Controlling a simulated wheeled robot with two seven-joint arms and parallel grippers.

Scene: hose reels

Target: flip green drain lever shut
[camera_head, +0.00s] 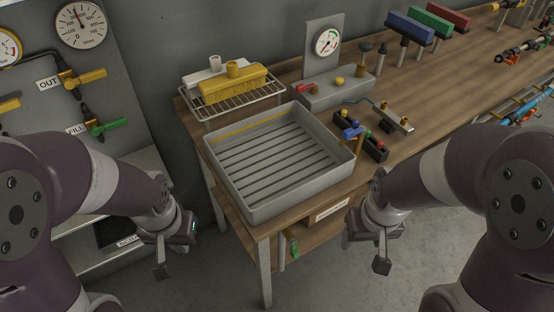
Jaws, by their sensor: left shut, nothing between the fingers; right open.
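A small green lever (294,248) sits below the front edge of the bench, under the grey slatted tray (215,182). It is beside a thin vertical pipe (282,256) and looks to point downward along it, though it is small in view. A second green lever (109,127) is on the wall panel by the FILL label, angled sideways. My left gripper (162,270) is shut and empty, to the left of the bench and apart from both levers. My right gripper (382,266) is open and empty, to the right of the lower green lever and apart from it.
The wooden bench (440,85) holds a wire rack (236,103) with a yellow block, a gauge stand (324,60) and a black valve block (362,138). Its front leg (264,270) stands left of the pipe. Open floor (325,275) lies in front.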

